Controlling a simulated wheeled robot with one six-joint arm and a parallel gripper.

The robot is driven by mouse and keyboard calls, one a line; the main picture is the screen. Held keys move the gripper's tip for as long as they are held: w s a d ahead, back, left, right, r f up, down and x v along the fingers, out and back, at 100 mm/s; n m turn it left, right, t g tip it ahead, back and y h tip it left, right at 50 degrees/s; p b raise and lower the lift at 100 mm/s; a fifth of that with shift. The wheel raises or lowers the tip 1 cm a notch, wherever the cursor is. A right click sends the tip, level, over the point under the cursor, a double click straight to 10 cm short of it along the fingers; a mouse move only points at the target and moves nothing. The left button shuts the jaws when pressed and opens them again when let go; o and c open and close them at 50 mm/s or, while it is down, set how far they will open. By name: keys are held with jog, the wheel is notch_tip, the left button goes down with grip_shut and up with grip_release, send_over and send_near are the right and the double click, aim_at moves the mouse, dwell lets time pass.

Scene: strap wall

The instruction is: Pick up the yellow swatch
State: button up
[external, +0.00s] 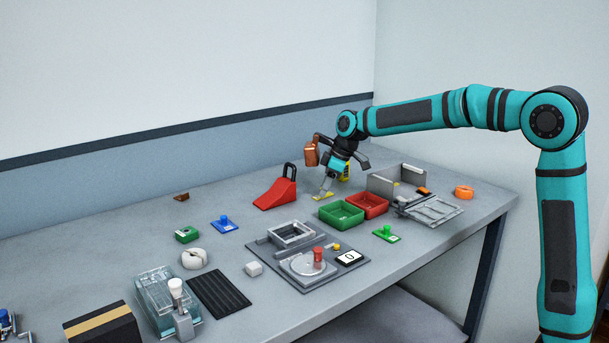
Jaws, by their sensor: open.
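A small flat yellow piece, which looks like the swatch (320,197), lies on the table between the red wedge and the green tray. My gripper (326,188) is over it, pointing down with its fingertips close above or at it. The jaws are open. I cannot tell whether the fingertips touch the swatch, and they partly hide it. Another yellow patch (345,172) shows beside the gripper's wrist; I cannot tell what it belongs to.
A red wedge with a black handle (275,194) stands left of my gripper. A green tray (341,214) and a red tray (368,205) stand to its right. A grey metal bracket (396,181) is behind them. A grey fixture (306,264) lies in front.

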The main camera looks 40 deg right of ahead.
jog(key=shift+f, duration=0.2)
grip_shut()
